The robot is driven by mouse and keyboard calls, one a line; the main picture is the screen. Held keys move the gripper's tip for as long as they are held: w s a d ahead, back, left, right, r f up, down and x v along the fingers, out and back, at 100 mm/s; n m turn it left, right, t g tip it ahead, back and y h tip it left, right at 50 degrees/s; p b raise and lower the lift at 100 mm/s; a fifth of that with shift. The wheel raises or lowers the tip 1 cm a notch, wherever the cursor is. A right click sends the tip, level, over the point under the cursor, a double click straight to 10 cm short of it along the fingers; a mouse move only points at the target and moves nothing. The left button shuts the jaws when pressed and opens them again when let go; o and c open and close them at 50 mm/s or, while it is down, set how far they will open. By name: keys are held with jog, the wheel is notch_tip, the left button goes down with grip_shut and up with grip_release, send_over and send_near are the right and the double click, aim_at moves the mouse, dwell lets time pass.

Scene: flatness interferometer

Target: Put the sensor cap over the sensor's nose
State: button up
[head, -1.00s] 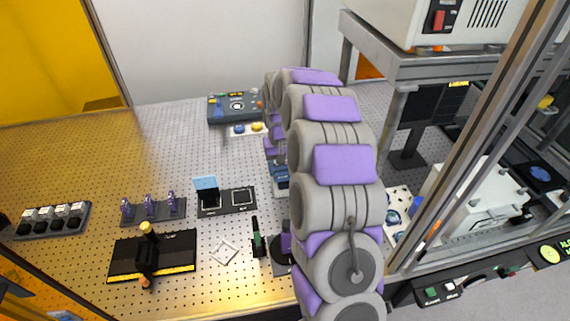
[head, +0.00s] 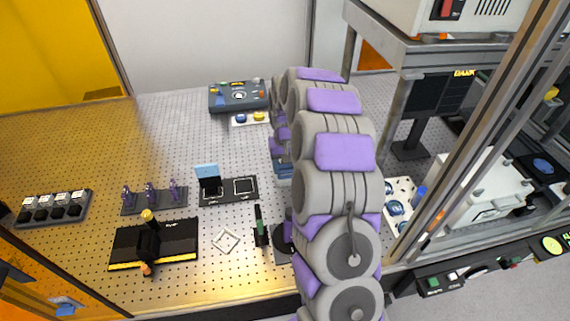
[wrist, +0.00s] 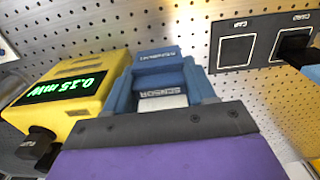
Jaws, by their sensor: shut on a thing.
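In the wrist view, my gripper (wrist: 165,122), with a purple body and a dark finger plate, fills the bottom. It is shut on what I take to be the sensor cap, which the finger hides. Just beyond the finger stands a blue holder (wrist: 178,76) lettered "SENSOR", with a pale grey face showing between it and the finger. The sensor's nose cannot be made out, nor whether anything touches it. The blue holder also shows partly behind my arm in the head view (head: 283,168). The pocket marked CAP (wrist: 237,50) looks empty.
A yellow meter (wrist: 82,88) reading 0.15 mW stands close left of my gripper. A card stands in the CARD pocket (wrist: 295,44) at upper right. In the head view, a control box (head: 238,97) is behind, and the perforated table (head: 90,150) has free room at left.

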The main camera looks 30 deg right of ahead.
jog(key=shift+d+f, duration=0.1)
jog(key=shift+d, duration=0.2)
jog(key=shift+a+f, duration=0.2)
jog(key=shift+d+f, duration=0.1)
jog(key=shift+f, duration=0.1)
dwell(0.5)
jog(key=o, duration=1.1)
jog(key=shift+r+p, duration=1.1)
jog(key=shift+r, duration=2.4)
